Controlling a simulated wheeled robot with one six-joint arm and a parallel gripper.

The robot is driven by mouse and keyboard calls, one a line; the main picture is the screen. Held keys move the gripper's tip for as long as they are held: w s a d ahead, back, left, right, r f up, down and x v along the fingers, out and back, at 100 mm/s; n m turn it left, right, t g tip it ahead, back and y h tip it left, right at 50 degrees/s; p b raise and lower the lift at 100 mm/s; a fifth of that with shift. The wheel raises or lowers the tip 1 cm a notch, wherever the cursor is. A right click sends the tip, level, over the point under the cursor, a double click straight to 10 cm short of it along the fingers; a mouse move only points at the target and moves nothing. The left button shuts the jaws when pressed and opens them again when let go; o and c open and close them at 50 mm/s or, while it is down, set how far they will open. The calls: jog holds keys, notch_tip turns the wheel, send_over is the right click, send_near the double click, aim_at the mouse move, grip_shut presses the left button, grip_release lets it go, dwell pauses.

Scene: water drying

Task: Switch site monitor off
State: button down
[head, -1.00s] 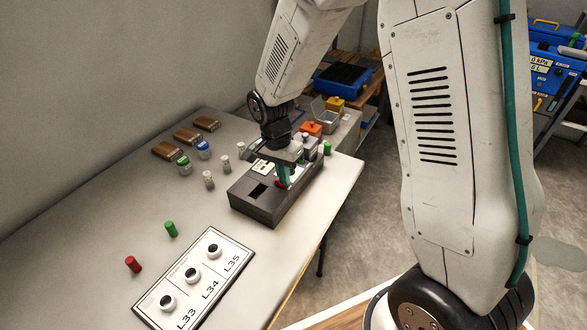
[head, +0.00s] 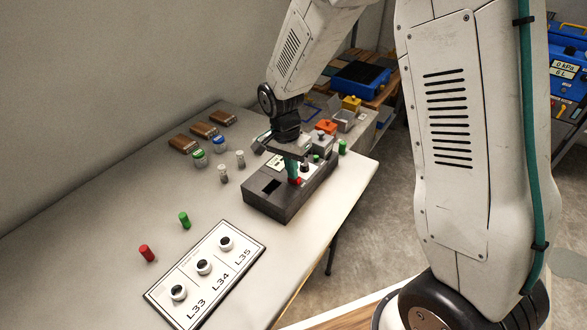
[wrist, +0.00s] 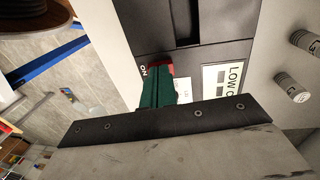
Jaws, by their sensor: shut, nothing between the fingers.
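The site monitor is taken to be the dark grey box (head: 272,208) on the table. In the wrist view its dark face (wrist: 215,55) carries a label reading "LOW" (wrist: 226,82), partly cut off. A red switch (wrist: 160,68) with "ON" printed beside it sits on that face; it also shows in the head view (head: 296,181). My gripper (head: 292,174) is shut and empty, with its green fingers (wrist: 158,92) pointing down at the red switch. The fingers partly hide the switch. I cannot tell whether they touch it.
A white board (head: 205,275) marked L33, L34 and L35 lies in front, with white round pieces on it. Red (head: 147,253) and green (head: 184,220) cylinders stand left. Small jars and brown blocks (head: 206,130) are behind. The table's right edge is close to the box.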

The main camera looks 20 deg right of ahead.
notch_tip(320, 180, up, 14)
jog(key=w+a, duration=0.1)
jog(key=w, duration=0.1)
jog(key=shift+w+a+f, duration=0.15)
jog(key=shift+a, duration=0.25)
jog(key=shift+d, duration=0.1)
jog(key=shift+s+d+g, duration=0.3)
jog(key=shift+s+d, duration=0.1)
jog(key=shift+s, duration=0.05)
send_near(288, 179)
jog(key=s+d+f, duration=0.1)
jog(key=f, duration=0.1)
jog(key=s+f, duration=0.1)
jog(key=s+d+f, duration=0.1)
jog(key=f, duration=0.1)
jog(key=shift+d+f, duration=0.3)
jog(key=shift+d, duration=0.1)
